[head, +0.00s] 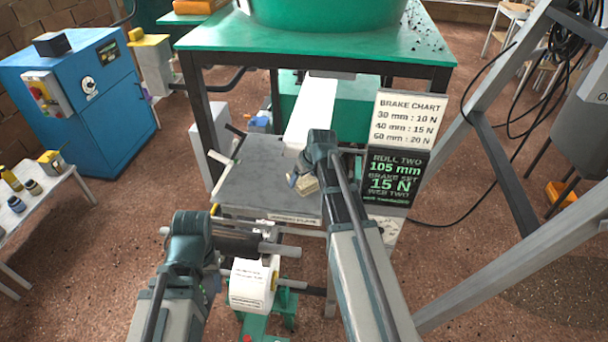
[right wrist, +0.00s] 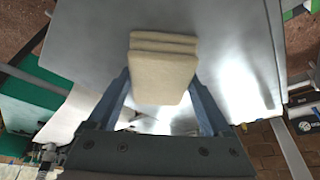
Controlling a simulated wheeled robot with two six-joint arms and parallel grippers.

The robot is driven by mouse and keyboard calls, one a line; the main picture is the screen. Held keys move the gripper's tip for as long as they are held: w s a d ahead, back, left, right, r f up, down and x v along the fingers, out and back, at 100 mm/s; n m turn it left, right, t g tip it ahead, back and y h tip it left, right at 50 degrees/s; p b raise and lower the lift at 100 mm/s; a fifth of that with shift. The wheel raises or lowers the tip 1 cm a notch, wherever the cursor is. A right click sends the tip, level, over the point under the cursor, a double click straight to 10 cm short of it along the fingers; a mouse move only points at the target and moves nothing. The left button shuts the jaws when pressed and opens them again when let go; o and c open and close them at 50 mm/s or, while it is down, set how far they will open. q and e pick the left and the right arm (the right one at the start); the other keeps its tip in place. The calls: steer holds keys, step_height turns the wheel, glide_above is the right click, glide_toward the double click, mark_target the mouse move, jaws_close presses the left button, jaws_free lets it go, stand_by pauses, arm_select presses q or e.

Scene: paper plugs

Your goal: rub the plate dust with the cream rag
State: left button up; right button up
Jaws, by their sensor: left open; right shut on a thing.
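The cream rag (head: 307,186) is a small folded pad in the jaws of my right gripper (head: 298,183). In the right wrist view the rag (right wrist: 163,78) shows as stacked folds between the two blue-grey fingers. It is over the smooth grey plate (head: 255,187), near its right side; I cannot tell whether it touches. The plate (right wrist: 90,45) fills much of the wrist view, with a bright glare on its right part. I cannot make out distinct dust on it. My left gripper (head: 214,212) is open near the plate's front left corner, partly hidden by its wrist.
A white paper strip (head: 311,112) runs down to the plate's far side. A brake chart board (head: 402,150) stands close on the right. The green table (head: 420,45) is behind, and a blue cabinet (head: 75,110) is left.

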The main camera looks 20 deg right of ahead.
mark_target(300, 189)
steer(key=shift+s+a+f, duration=0.15)
steer(key=shift+s+a, duration=0.2)
steer(key=shift+s, duration=0.1)
steer(key=shift+s+a, duration=0.55)
steer(key=shift+s, duration=0.3)
steer(key=shift+s+a, duration=0.5)
steer(key=shift+s, duration=0.35)
steer(key=shift+w+r, duration=0.15)
steer(key=shift+r, duration=0.1)
steer(key=shift+d+r+p, duration=0.1)
steer(key=shift+r+p, duration=0.2)
steer(key=shift+p, duration=0.2)
step_height(300, 189, up, 5)
steer(key=p, duration=0.5)
steer(key=shift+r, duration=0.1)
step_height(300, 189, up, 3)
steer(key=p, duration=0.3)
steer(key=shift+r, duration=0.1)
